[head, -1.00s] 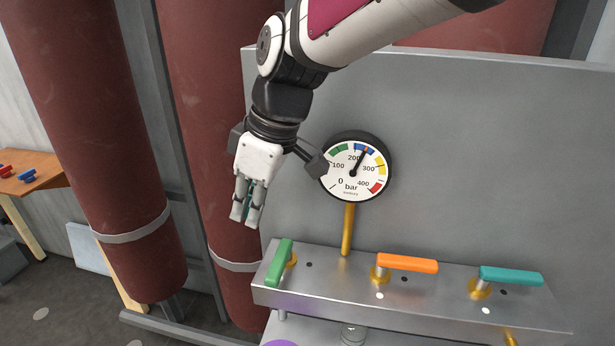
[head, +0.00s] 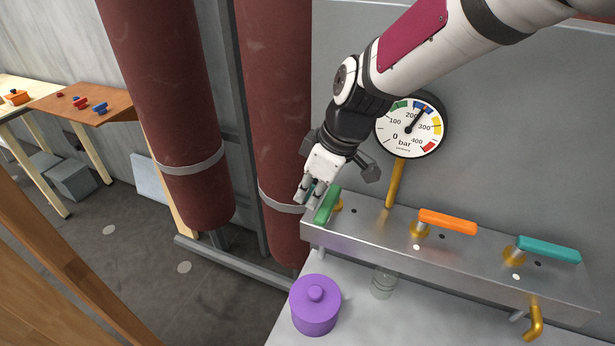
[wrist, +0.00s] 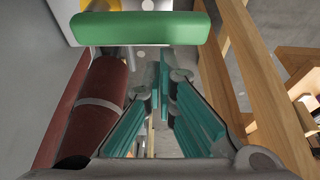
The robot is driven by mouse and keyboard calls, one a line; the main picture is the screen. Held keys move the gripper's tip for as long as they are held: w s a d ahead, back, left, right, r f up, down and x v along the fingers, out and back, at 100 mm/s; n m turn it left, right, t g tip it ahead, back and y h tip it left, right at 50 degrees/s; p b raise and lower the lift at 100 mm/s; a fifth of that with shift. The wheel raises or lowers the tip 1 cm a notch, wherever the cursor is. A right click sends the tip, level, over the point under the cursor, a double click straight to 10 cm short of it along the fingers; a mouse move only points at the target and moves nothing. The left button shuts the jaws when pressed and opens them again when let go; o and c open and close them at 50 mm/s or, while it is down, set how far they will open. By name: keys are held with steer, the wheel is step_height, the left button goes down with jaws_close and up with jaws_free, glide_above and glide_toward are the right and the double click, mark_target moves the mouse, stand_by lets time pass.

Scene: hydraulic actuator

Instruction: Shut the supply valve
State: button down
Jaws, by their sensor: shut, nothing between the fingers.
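Three valve handles stand on a grey metal block (head: 470,262): green (head: 327,206), orange (head: 448,221) and teal (head: 549,249). No label shows which is the supply valve. The green handle points across the block, while the orange and teal ones lie along it. My gripper (head: 308,203) is shut and empty, just left of the green handle in the head view. In the wrist view the green handle (wrist: 140,28) spans the picture beyond my gripper's fingertips (wrist: 165,75). I cannot tell whether they touch. The round gauge (head: 409,127) has its needle at the blue band, between 200 and 300 bar.
A purple lidded pot (head: 315,305) and a small glass jar (head: 383,283) stand in front of the block. Dark red cylinders (head: 272,120) rise behind my gripper. A brass pipe (head: 534,322) sticks out at the block's right front. Tables stand far left.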

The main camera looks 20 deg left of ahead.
mark_target(330, 212)
steer(key=shift+s+d+n+b, duration=0.1)
steer(key=shift+d+n+b, duration=0.3)
steer(key=shift+n+b, duration=0.2)
stand_by(0.4)
steer(key=shift+s+d+f+n+g+b, duration=0.1)
steer(key=shift+d+n+g+b, duration=0.35)
steer(key=shift+n, duration=0.25)
steer(key=n, duration=0.1)
steer(key=d+n, duration=0.1)
steer(key=shift+s+d+n+g+b, duration=0.15)
steer(key=shift+s+n+g+b, duration=0.05)
steer(key=shift+n+g+b, duration=0.15)
steer(key=shift+s+d+n+g+h, duration=0.1)
steer(key=shift+d+n+g+h, duration=0.25)
steer(key=shift+d+n, duration=0.6)
steer(key=shift+d, duration=0.15)
